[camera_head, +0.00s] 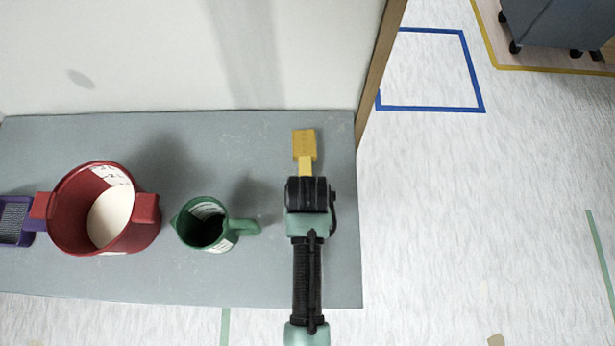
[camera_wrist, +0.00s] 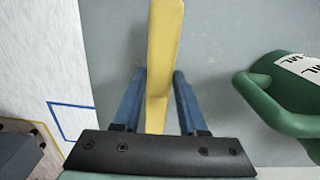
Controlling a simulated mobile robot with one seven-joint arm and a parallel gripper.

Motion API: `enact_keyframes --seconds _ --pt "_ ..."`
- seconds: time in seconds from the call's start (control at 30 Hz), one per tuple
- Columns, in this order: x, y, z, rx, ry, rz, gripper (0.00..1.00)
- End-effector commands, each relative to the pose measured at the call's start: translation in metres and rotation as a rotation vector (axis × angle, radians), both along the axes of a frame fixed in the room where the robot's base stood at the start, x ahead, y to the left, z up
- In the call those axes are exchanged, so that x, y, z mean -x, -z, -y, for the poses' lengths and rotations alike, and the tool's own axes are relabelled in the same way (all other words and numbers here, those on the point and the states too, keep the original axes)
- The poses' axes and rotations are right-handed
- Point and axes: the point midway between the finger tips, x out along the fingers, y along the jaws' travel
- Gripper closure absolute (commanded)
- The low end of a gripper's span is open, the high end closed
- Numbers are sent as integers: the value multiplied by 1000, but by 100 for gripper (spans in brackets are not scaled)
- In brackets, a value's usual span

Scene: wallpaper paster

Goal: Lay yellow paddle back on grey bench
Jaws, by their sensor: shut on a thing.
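The yellow paddle (camera_head: 304,146) shows its square end and part of its narrow handle beyond my gripper (camera_head: 306,180), over the right end of the grey bench (camera_head: 262,285). In the wrist view the yellow paddle (camera_wrist: 165,40) runs lengthwise between the two blue fingers of my gripper (camera_wrist: 157,76), which is shut on it. The grey bench (camera_wrist: 215,60) lies below. My wrist hides the rest of the handle in the head view. I cannot tell whether the paddle touches the bench.
A green jug (camera_head: 204,232) stands left of my gripper, its handle pointing towards it. Farther left are a red pot (camera_head: 132,238) and a purple tray (camera_head: 15,238). A white wall (camera_head: 170,50) with a brown edge (camera_head: 378,70) backs the bench. Floor lies to the right.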

Motion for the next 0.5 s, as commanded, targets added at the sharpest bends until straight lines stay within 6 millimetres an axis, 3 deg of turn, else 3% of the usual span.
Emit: enact_keyframes --seconds 0.13,0.5 --pt "0 28 0 0 0 -3 100" --pt "2 38 0 0 0 -5 100"
